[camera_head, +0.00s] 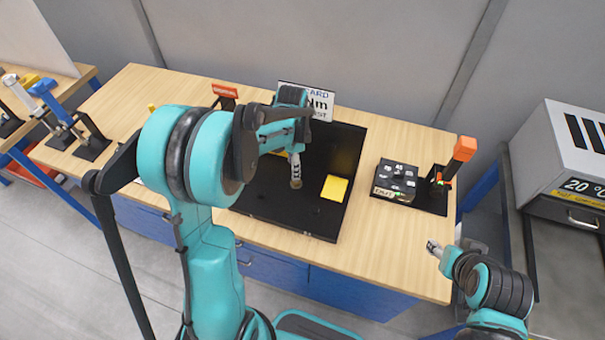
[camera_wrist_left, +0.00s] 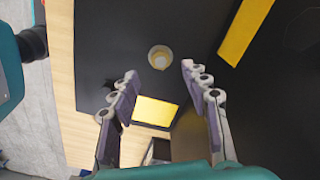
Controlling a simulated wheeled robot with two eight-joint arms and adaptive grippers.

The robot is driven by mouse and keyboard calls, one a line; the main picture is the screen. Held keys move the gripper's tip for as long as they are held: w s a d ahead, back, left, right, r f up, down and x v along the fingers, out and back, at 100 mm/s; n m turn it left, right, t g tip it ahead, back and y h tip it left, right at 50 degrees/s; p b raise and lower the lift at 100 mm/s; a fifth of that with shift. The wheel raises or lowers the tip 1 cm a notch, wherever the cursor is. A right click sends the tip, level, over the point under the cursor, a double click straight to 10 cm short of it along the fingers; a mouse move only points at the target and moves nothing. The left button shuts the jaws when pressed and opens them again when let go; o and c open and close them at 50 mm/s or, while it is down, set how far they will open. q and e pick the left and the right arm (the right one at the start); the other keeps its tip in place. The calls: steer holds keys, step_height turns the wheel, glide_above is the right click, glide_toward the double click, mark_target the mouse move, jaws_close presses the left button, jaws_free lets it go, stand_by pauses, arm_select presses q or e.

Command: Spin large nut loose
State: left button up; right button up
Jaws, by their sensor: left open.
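My left gripper (camera_head: 295,168) reaches down over a black board (camera_head: 328,225) on the workbench. In the left wrist view its two fingers (camera_wrist_left: 159,74) are spread apart with nothing between the pads. In the head view my gripper and arm hide most of that spot. My right gripper (camera_head: 434,248) hangs off the bench's front right corner, too small to judge.
A yellow square (camera_head: 334,188) lies on the black board, with a white sign (camera_head: 307,99) behind. A black dial box (camera_head: 395,182) and an orange-topped lever (camera_head: 464,150) stand to the right. A grey oven-like unit (camera_head: 575,150) is at far right. Bare wood lies left of the board.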

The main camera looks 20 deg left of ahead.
mark_target(296, 182)
arm_select(q)
step_height(296, 182, down, 7)
steer(key=shift+b, duration=0.75)
jaws_close()
